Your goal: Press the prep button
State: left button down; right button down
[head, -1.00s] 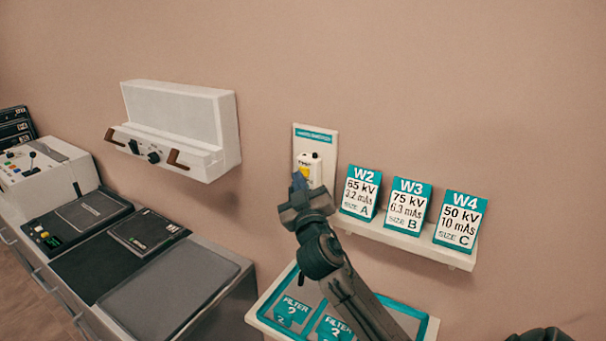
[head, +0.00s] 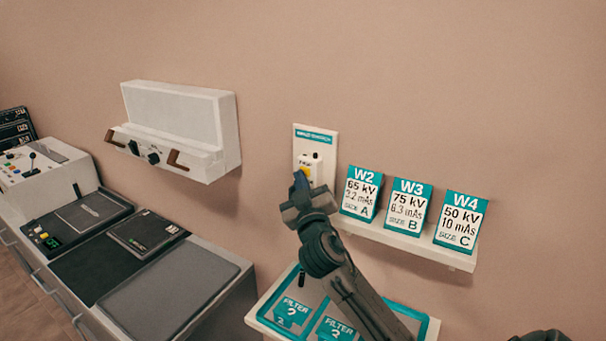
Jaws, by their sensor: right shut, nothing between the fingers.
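A white switch box (head: 314,166) with a small yellow label is mounted on a pale wall plate (head: 316,143) with a teal header. The header's small text is too blurred to read, and I cannot tell which part is the prep button. My right gripper (head: 301,180) is shut and empty, its tip pointing up at the lower left of the box. The tip overlaps the box in the picture; I cannot tell whether it touches. The gripper hides the lower part of the box and plate.
A shelf (head: 404,240) right of the plate holds cards W2 (head: 361,193), W3 (head: 408,206) and W4 (head: 460,220). Below is a teal-edged tray (head: 262,313) with filter blocks. A white wall unit (head: 180,115) hangs left, above a counter (head: 215,301) with a control console (head: 35,165).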

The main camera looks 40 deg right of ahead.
jog(key=shift+d, duration=0.15)
dwell(0.5)
jog(key=shift+s+a, duration=0.3)
jog(key=shift+a, duration=0.55)
jog(key=shift+a+f, duration=0.1)
jog(key=shift+s+a+p, duration=0.1)
jog(key=shift+s+a, duration=0.2)
jog(key=shift+a, duration=0.45)
jog(key=shift+s+a+p, duration=0.15)
jog(key=shift+s+a, duration=0.2)
jog(key=shift+a, duration=0.4)
jog(key=shift+s+a+p, duration=0.1)
jog(key=shift+s+a, duration=0.2)
jog(key=shift+a, duration=0.45)
